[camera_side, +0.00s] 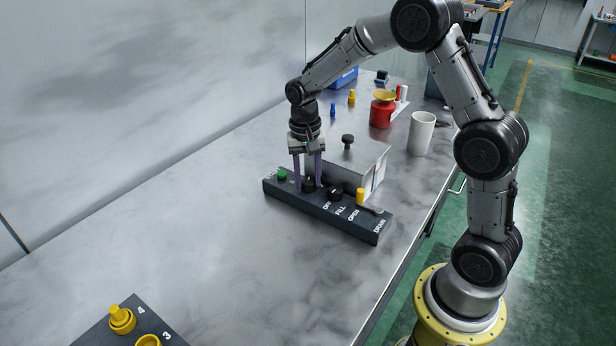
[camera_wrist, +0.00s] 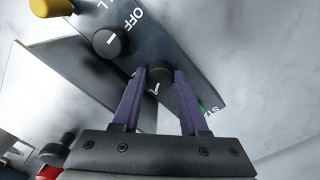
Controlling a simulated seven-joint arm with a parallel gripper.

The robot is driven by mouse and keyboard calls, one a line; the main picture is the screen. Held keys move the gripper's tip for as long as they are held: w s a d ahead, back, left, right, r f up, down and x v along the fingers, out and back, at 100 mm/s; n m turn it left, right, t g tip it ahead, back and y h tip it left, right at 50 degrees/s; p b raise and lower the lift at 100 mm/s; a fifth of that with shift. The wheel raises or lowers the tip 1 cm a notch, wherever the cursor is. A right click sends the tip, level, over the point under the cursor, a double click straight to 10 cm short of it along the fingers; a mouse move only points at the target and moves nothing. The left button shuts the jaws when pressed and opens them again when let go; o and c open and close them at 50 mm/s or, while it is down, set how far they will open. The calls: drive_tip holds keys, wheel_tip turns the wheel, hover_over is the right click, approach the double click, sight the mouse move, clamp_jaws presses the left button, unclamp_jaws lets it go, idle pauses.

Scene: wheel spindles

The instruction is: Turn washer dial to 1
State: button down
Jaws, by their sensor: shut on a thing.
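A dark control panel (camera_side: 325,213) lies on the bench, with white labels such as OFF, FILL, OPEN and DRAIN. My gripper (camera_side: 309,184) points down at the panel. Its two purple fingers are shut on a black dial (camera_wrist: 159,71), between the green button and the second black dial. It also shows in the side view (camera_side: 308,185), partly hidden by the fingers. Its pointer and numbers cannot be read. The second black dial (camera_wrist: 108,42), with a white pointer line, stands beside it near OFF. The green button (camera_side: 282,174) is at the START end.
A yellow knob (camera_side: 360,196) stands at the panel's DRAIN end. A grey box (camera_side: 357,174) and a black knob (camera_side: 348,141) are behind the panel. A white cup (camera_side: 421,133) and red container (camera_side: 382,110) stand farther back. Another panel with yellow parts (camera_side: 122,320) is at the front left.

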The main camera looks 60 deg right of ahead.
sight(305, 182)
drive_tip(key=shift+r, duration=0.15)
drive_tip(key=c, duration=0.7)
unclamp_jaws()
wheel_tip(305, 182, up, 14)
drive_tip(key=shift+w+a, duration=0.15)
drive_tip(key=shift+w, duration=0.05)
